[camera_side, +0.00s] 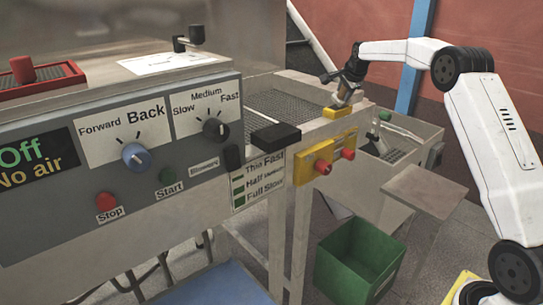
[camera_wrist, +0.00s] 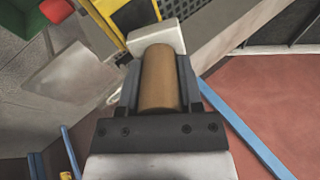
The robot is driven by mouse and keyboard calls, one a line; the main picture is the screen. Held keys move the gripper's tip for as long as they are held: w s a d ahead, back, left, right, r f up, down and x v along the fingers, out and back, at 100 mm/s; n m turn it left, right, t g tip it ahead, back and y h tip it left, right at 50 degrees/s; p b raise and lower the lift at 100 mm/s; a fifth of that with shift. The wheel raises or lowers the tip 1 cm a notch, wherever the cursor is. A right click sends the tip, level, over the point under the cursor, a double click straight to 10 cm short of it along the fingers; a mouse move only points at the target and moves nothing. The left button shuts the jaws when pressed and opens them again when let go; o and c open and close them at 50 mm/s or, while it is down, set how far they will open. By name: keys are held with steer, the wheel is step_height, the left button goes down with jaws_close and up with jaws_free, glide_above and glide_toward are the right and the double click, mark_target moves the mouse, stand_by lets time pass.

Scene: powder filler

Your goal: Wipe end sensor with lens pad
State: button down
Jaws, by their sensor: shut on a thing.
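My gripper (camera_side: 347,92) is shut on the brown cylindrical handle (camera_wrist: 160,80) of what looks like the lens pad. A pale block (camera_wrist: 156,38) at the handle's far end appears to be its pad. A small yellow block (camera_side: 337,112) on the machine's end rail, just below my gripper, may be the end sensor. A yellow part with a dark face (camera_wrist: 137,14) shows beyond the pad in the wrist view. I cannot tell whether the pad touches it.
A yellow box with red knobs (camera_side: 322,160) is fixed to the machine's end, below the rail. A black block (camera_side: 276,136) juts out left of it. A green bin (camera_side: 358,262) stands on the floor below.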

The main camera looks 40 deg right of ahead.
steer(key=shift+d, duration=1.25)
steer(key=shift+d+r, duration=0.15)
step_height(320, 180, up, 8)
steer(key=shift+f, duration=0.2)
steer(key=shift+f, duration=0.35)
steer(key=shift+r, duration=0.5)
steer(key=shift+f, duration=0.15)
